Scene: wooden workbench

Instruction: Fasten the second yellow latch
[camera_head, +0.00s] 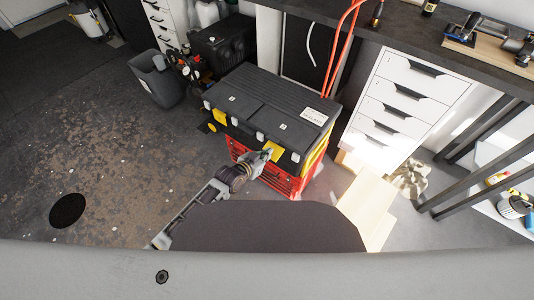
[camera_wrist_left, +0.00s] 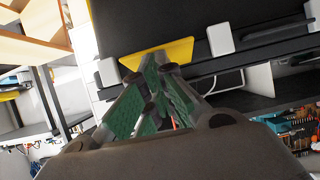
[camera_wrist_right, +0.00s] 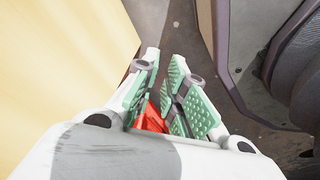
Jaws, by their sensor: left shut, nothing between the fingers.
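A black toolbox (camera_head: 268,104) with a dark lid stands on a red crate (camera_head: 285,183). Its front has two yellow latches: the left latch (camera_head: 220,117) and the right latch (camera_head: 275,150). My left gripper (camera_head: 264,153) is at the right latch, its fingers shut with nothing between them. In the left wrist view, the fingertips (camera_wrist_left: 160,66) are right at the lower edge of the yellow latch (camera_wrist_left: 172,50); whether they touch it I cannot tell. My right gripper (camera_wrist_right: 165,58) shows only in its wrist view, fingers slightly apart and empty.
White blocks (camera_wrist_left: 219,39) flank the latch along the toolbox front. A white drawer cabinet (camera_head: 410,95) stands to the right, a grey bin (camera_head: 157,80) to the left. Red hoses (camera_head: 340,45) rise behind the toolbox. The floor at the left is largely clear.

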